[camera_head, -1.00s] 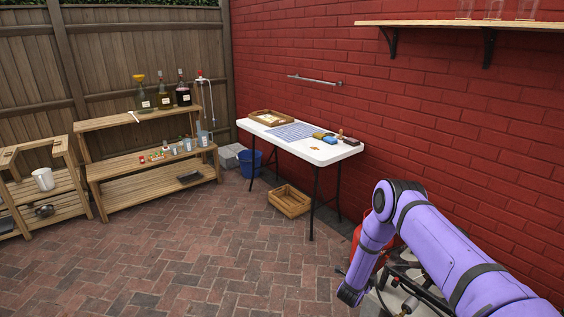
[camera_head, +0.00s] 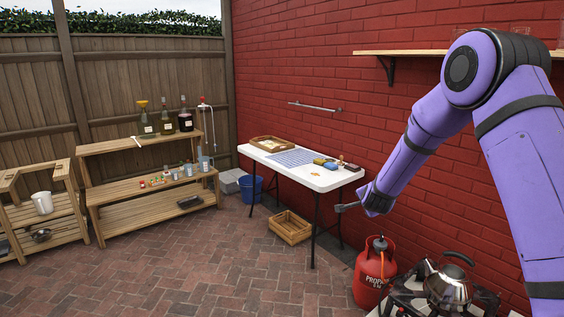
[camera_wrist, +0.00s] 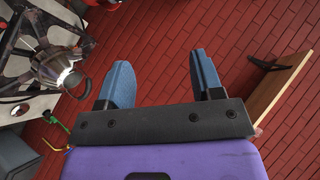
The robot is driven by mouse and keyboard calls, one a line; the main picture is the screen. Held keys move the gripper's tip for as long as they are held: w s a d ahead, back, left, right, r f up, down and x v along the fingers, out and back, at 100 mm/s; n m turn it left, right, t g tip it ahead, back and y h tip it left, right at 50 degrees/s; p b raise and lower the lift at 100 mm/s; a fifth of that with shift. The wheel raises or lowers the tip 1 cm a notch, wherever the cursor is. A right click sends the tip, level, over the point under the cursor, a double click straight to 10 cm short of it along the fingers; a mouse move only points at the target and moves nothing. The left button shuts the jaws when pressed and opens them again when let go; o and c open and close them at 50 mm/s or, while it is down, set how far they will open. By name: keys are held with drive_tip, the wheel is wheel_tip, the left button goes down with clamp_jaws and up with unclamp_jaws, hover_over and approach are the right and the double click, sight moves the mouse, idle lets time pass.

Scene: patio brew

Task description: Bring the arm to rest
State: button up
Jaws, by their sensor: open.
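My gripper (camera_wrist: 162,85) is open in the wrist view, its two blue fingers apart with nothing between them. Brick wall lies beyond the fingers in that view. In the head view my purple arm is raised at the right, bent at the elbow. Its lower part slants down to the left, in front of the red wall. The end of the arm (camera_head: 343,208) appears near the right end of the white table, above the red propane cylinder (camera_head: 374,275). The fingers are too small there to make out.
A steel kettle (camera_head: 447,289) stands on a burner at the lower right, also seen in the wrist view (camera_wrist: 58,68). The white table (camera_head: 318,181) and wall shelf (camera_head: 430,52) are nearby. Wooden shelving (camera_head: 150,190) stands left.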

drive_tip(key=s+a+r+n+g+y, duration=0.2)
drive_tip(key=s+r+n, duration=0.5)
drive_tip(key=s+r, duration=1.4)
drive_tip(key=s+d+r+n+g, duration=0.2)
drive_tip(key=s+n, duration=0.1)
drive_tip(key=s, duration=1.2)
drive_tip(key=s+d+r+n+g, duration=0.2)
drive_tip(key=s+n, duration=0.1)
drive_tip(key=s, duration=1.2)
drive_tip(key=shift+s+n, duration=0.3)
drive_tip(key=shift+n, duration=0.1)
drive_tip(key=shift+d, duration=0.1)
